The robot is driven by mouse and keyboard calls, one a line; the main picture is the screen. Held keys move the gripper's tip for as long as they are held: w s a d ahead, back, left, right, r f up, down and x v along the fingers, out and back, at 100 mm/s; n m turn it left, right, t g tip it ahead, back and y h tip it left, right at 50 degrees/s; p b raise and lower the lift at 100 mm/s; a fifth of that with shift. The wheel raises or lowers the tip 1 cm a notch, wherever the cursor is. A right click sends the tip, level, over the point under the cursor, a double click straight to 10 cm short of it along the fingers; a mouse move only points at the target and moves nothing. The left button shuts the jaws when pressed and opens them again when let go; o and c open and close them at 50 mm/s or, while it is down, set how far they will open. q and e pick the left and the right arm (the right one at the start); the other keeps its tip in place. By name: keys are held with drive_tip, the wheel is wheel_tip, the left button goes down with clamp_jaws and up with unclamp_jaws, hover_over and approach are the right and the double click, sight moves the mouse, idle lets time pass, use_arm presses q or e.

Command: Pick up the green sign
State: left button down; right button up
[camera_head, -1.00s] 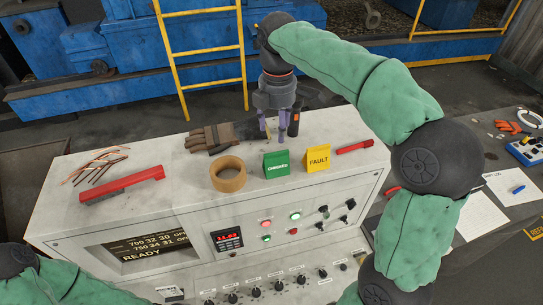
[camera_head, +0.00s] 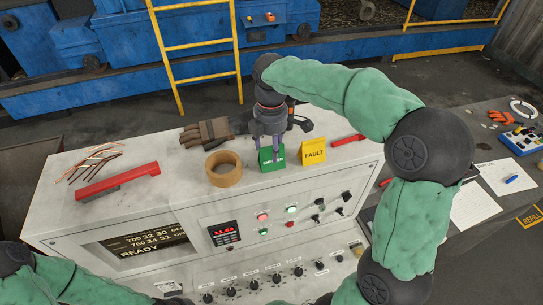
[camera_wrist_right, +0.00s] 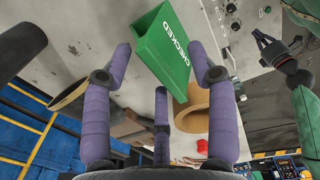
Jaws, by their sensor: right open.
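The green sign (camera_head: 266,163) reading CHECKED stands on the white console top, between the tape roll and the yellow FAULT sign. My right gripper (camera_head: 270,153) points down right over it, and its fingers hide part of the sign. In the right wrist view the green sign (camera_wrist_right: 165,45) shows ahead, tilted in the picture, between the spread purple fingers of the open right gripper (camera_wrist_right: 160,62). I cannot tell whether any finger touches it. My left arm enters the head view at lower left. A dark gripper (camera_wrist_right: 273,47), seemingly my left one, shows small in the wrist view.
The yellow FAULT sign (camera_head: 313,153) stands close to the right. The tan tape roll (camera_head: 223,170) is close to the left. Work gloves (camera_head: 206,132) lie behind, and a red-handled brush (camera_head: 118,182) and copper wires (camera_head: 95,160) lie farther left. A red tool (camera_head: 347,140) lies at right.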

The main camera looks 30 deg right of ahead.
clamp_jaws()
drive_tip(key=shift+r, duration=0.1)
